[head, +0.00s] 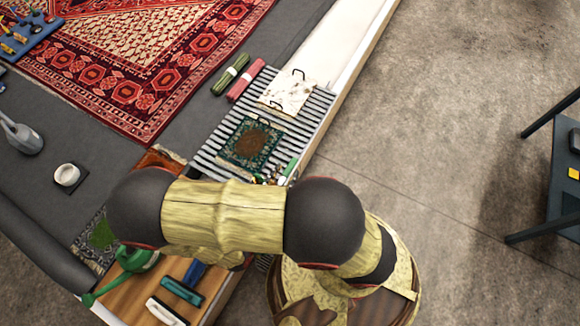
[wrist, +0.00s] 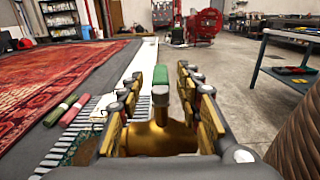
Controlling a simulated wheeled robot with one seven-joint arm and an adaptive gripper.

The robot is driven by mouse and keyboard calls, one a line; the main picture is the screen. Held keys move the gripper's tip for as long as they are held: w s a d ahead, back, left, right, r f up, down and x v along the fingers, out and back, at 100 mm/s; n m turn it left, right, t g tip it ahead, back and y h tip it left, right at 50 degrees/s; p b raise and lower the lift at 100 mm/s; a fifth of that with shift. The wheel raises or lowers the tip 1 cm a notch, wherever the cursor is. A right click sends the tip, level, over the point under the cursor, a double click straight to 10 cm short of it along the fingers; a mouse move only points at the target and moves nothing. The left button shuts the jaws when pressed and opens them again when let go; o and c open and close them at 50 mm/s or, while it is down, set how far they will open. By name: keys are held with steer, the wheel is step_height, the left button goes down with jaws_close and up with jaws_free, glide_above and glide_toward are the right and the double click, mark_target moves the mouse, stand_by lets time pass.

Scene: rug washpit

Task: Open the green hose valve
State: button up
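The green hose valve has a brass body (wrist: 160,138) and a green handle (wrist: 160,76), seen in the wrist view straight ahead between my fingers. The handle stands up above the body. My gripper (wrist: 162,84) is open, with one finger on each side of the valve; gaps show between the fingertips and the handle. Whether the lower pads touch the brass body I cannot tell. In the head view the green handle (head: 291,167) shows at the edge of the slatted rack, just beyond my arm, which hides most of the gripper and valve.
A slatted rack (head: 213,142) holds a dark green mat (head: 265,139) and a pale sample (head: 302,92). Green and red rolls (head: 247,80) lie beside it. A patterned rug (head: 140,100) is at left. A green watering can (head: 133,258) stands near my arm. Concrete floor at right is clear up to a table (head: 562,165).

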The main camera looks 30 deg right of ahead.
mark_target(295, 160)
steer(key=shift+b+x, duration=0.4)
steer(key=shift+x, duration=1.4)
steer(key=c, duration=0.3)
jaws_close()
